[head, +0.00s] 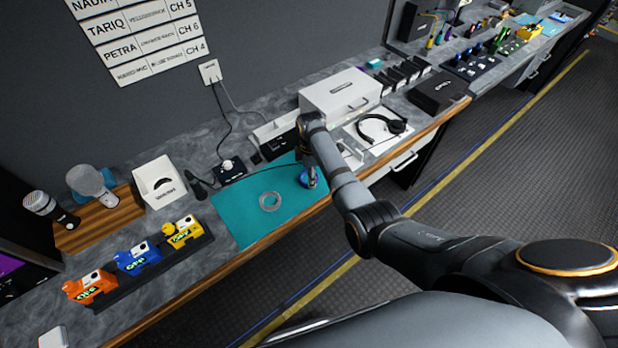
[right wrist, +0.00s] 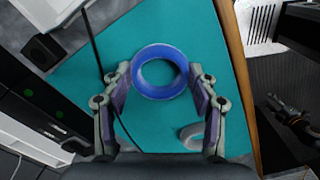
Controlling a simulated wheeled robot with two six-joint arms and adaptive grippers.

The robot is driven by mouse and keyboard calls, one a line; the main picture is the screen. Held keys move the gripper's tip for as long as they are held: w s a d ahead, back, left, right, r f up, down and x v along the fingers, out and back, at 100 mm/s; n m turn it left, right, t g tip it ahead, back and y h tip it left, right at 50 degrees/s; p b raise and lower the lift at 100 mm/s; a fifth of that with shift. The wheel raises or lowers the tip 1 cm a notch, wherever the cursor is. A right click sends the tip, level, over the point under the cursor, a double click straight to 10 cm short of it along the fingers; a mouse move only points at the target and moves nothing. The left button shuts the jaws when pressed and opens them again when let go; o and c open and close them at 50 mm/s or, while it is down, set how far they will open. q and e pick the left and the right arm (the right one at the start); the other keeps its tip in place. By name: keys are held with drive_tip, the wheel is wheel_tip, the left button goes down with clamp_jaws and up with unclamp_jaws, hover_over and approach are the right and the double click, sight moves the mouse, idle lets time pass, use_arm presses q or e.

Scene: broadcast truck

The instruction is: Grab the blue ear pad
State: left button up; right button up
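The blue ear pad (right wrist: 139,84) is a ring lying on the teal mat (right wrist: 80,105). In the right wrist view it sits between the tips of my right gripper (right wrist: 160,73), with one finger on each side and small gaps showing. The fingers are spread, and I see no firm grip on the ring. In the head view the blue ear pad (head: 304,181) is partly hidden by my right gripper (head: 311,178), which reaches down to the mat. My left gripper is not in view.
A black cable crosses the mat beside the left finger. A white box (head: 340,95) and a headset (head: 381,127) stand beyond my right arm.

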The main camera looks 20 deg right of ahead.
drive_tip(key=shift+c, duration=1.1)
wheel_tip(320, 180, up, 10)
drive_tip(key=b, duration=0.1)
